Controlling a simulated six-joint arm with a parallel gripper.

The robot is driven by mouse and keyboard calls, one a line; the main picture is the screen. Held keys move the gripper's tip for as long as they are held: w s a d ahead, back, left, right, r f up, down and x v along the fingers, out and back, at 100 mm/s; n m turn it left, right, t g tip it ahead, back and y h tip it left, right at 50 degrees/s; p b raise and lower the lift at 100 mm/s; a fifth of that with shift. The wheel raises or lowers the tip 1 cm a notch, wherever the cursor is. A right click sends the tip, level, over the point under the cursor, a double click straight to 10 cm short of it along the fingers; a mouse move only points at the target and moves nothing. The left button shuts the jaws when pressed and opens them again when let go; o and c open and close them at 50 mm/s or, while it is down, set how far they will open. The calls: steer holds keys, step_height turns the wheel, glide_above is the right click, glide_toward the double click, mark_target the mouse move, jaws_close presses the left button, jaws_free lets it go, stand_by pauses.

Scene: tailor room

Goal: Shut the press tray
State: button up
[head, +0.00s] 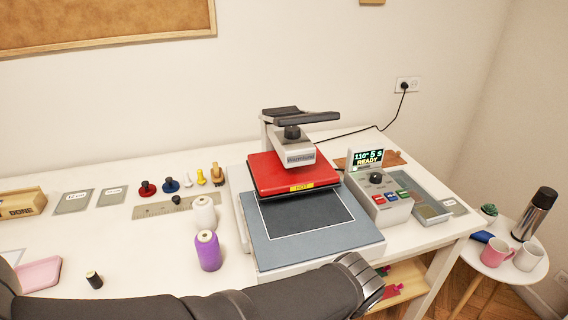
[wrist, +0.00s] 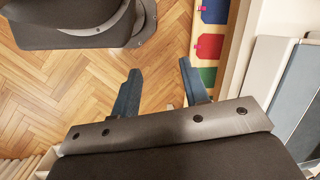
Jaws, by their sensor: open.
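The press tray (head: 310,228) is a blue-grey pad with a dark, white-outlined rectangle. It sits out in front of the press, toward the table's front edge. The red upper plate (head: 292,173) is raised above its rear part. In the wrist view, a pale edge and blue-grey surface at the right look like the tray (wrist: 303,95). My gripper (wrist: 158,82) is open, with nothing between its fingers, over the floor in front of the table. In the head view my arm crosses the bottom foreground and its fingers are not visible.
A purple thread cone (head: 208,251) and a white one (head: 204,213) stand left of the press. A control box (head: 378,198) reading READY stands at its right. Below the table is a shelf with coloured swatches (wrist: 209,47). A round side table (head: 503,262) stands at far right.

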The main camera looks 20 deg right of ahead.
steer(key=shift+w+d+f+m+t+y, duration=0.1)
steer(key=shift+w+d+m+t+y, duration=0.25)
steer(key=shift+w+m+y, duration=0.3)
steer(key=c, duration=0.7)
steer(key=w+d+m+t+y, duration=0.1)
steer(key=d+m+t, duration=0.1)
steer(key=w+d+m+t+y, duration=0.1)
steer(key=w+d+m+t, duration=0.1)
steer(key=m, duration=0.1)
steer(key=shift+w+f+m+y, duration=0.1)
steer(key=shift+m+y, duration=0.15)
steer(key=shift+y, duration=0.1)
jaws_close()
steer(key=m+t+h, duration=0.7)
steer(key=m+t, duration=0.5)
steer(key=m, duration=0.3)
glide_toward(367, 254)
steer(key=w, duration=0.6)
steer(key=shift+w, duration=0.4)
